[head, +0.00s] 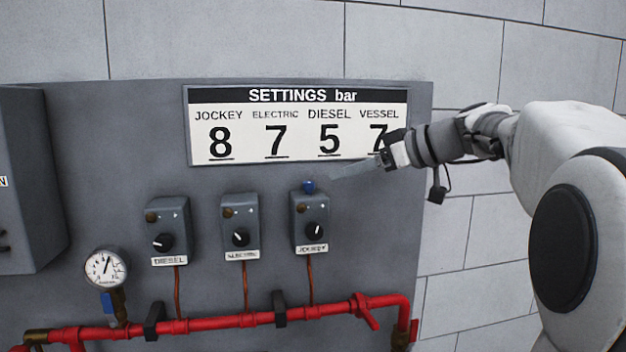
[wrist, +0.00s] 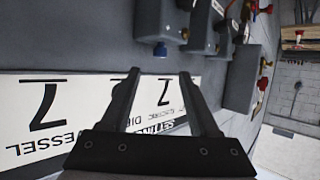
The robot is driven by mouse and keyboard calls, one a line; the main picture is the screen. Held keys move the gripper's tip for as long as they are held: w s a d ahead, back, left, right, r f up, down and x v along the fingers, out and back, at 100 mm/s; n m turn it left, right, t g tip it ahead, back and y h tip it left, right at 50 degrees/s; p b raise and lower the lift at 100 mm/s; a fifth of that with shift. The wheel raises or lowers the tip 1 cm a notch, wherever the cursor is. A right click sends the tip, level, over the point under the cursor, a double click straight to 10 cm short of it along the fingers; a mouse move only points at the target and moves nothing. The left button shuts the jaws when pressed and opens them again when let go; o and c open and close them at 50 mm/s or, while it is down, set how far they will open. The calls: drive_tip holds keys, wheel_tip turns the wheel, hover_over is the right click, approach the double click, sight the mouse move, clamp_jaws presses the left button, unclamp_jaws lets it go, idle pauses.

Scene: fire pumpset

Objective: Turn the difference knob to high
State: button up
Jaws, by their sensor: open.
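Three grey switch boxes with black dials are mounted on the grey panel, labelled DIESEL (head: 167,232), ELECTRIC (head: 240,228) and JOCKEY (head: 310,222). A small blue knob (head: 309,187) sits on top of the JOCKEY box; no other box shows one. No label reading difference is legible. My gripper (head: 334,177) is just above and right of the blue knob, pointing left and slightly down. In the wrist view, which is upside down, the open, empty fingers (wrist: 159,74) point towards the blue knob (wrist: 160,50), which lies just beyond and between their tips, apparently untouched.
A white settings sign (head: 297,124) is on the panel above the boxes, close to my gripper. A red pipe (head: 215,323) runs below, with a gauge (head: 106,267) at left. A grey cabinet (head: 30,190) stands at the far left.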

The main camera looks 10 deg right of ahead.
sight(312, 183)
drive_tip(key=p+x, duration=0.1)
drive_tip(key=x, duration=0.7)
drive_tip(key=shift+w+a+f, duration=0.15)
drive_tip(key=shift+w+f, duration=0.05)
drive_tip(key=shift+w, duration=0.05)
clamp_jaws()
